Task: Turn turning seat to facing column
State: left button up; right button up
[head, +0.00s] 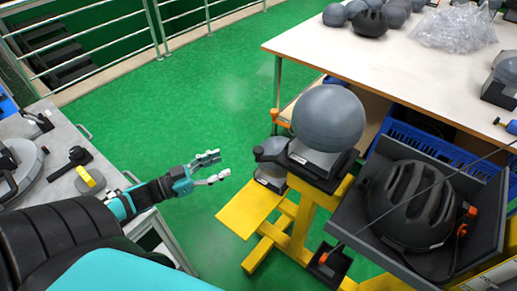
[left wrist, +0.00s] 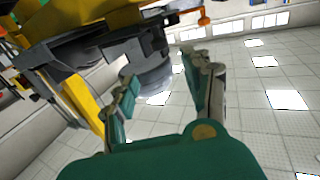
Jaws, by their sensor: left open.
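A large grey ball-shaped headform (head: 328,118) rests on a dark, light-sided seat (head: 318,161) on top of the yellow column stand (head: 303,216). A smaller dark, rounded part (head: 271,151) sits just left of it and lower; I cannot tell which of these is the turning seat. My left gripper (head: 215,167) is open and empty, left of the smaller part and apart from it. In the left wrist view, a grey round part (left wrist: 152,75) shows beyond the open fingers (left wrist: 163,72), under a yellow frame (left wrist: 85,18). My right gripper is not in view.
An orange knob (head: 280,117) sticks out left of the headform. A dark tray with a black helmet (head: 410,205) stands at right. A white-topped table (head: 350,55) is behind, a grey bench (head: 65,150) at left. Green floor (head: 210,95) between them is clear.

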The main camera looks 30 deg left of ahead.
aim_at(254, 151)
pick_arm(q)
jog(key=p+x, duration=0.1)
jog(key=x, duration=1.2)
jog(key=shift+w, duration=0.1)
grip_shut()
